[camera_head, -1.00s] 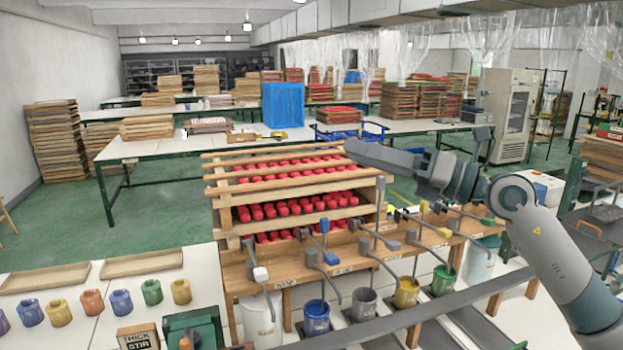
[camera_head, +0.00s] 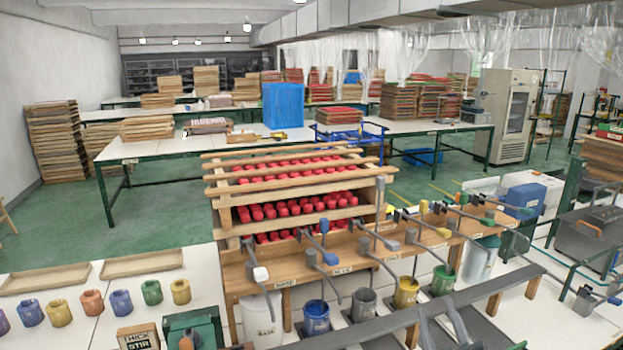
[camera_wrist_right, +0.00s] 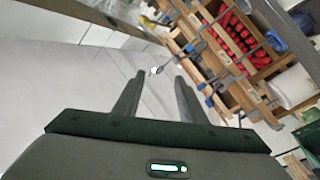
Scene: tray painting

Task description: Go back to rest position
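My right gripper (camera_wrist_right: 160,78) shows in the wrist view with its two dark fingers apart and nothing between them. In the head view, two grey fingertips of the right gripper (camera_head: 438,308) rise from the bottom edge, in front of the rail below the paint cups. The rest of the right arm is out of the head view. My left gripper is in neither view. A blue cup (camera_head: 316,318), a grey cup (camera_head: 364,304), a yellow cup (camera_head: 406,292) and a green cup (camera_head: 443,281) stand below the levers, apart from the gripper.
A wooden rack of red pieces (camera_head: 295,207) stands behind the lever bench (camera_head: 305,266). Several coloured pots (camera_head: 121,303) and wooden trays (camera_head: 142,263) are on the left table. A grey rail (camera_head: 385,325) crosses the front. A grey box (camera_head: 585,238) is at right.

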